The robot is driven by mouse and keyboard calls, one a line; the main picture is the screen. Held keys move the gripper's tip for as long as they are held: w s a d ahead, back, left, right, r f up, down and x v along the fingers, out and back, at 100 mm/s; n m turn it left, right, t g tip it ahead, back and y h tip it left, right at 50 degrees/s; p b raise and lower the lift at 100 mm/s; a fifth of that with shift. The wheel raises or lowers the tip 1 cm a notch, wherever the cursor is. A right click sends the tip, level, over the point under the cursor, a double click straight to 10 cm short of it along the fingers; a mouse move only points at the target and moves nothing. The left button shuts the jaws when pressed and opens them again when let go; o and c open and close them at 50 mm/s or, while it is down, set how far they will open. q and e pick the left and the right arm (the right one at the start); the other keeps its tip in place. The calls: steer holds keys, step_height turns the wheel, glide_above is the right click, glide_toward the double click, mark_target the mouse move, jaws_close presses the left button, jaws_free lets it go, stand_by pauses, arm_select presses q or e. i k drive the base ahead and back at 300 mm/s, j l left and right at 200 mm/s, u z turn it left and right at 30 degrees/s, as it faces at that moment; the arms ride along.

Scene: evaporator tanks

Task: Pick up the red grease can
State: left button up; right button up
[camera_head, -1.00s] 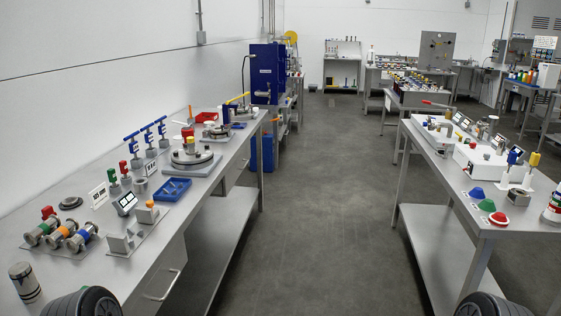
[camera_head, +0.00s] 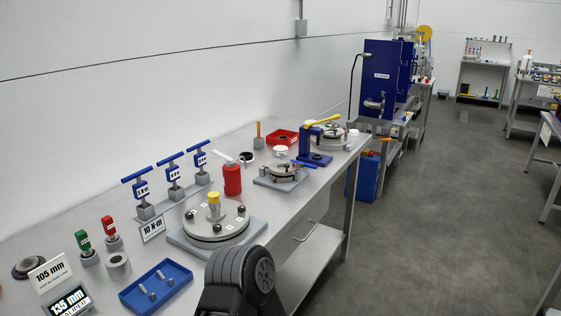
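The red grease can (camera_head: 232,180) appears to be the upright red cylinder on the long metal workbench. It stands behind the round flanged plate with the yellow-topped post, close to the wall side. A pale thin strip, perhaps a brush or spatula, shows at its top. Nothing touches it from my side. A black ribbed part of my own arm shows at the bottom middle, in front of the bench. No fingertips of either gripper can be seen.
The flanged plate (camera_head: 216,226) stands in front of the can. A blue tray (camera_head: 156,287), blue T-handled tools (camera_head: 172,177) and a red bin (camera_head: 283,137) share the bench (camera_head: 95,213). A blue machine (camera_head: 382,78) stands beyond. Open floor (camera_head: 440,200) lies to the right.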

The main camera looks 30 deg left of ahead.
mark_target(231, 174)
steer(key=i+l+u, duration=0.15)
steer(key=i+u, duration=0.2)
steer(key=i, duration=0.3)
steer(key=i+l+u, duration=0.35)
steer(key=i, duration=0.25)
steer(key=i+l+u, duration=0.4)
steer(key=i, duration=0.2)
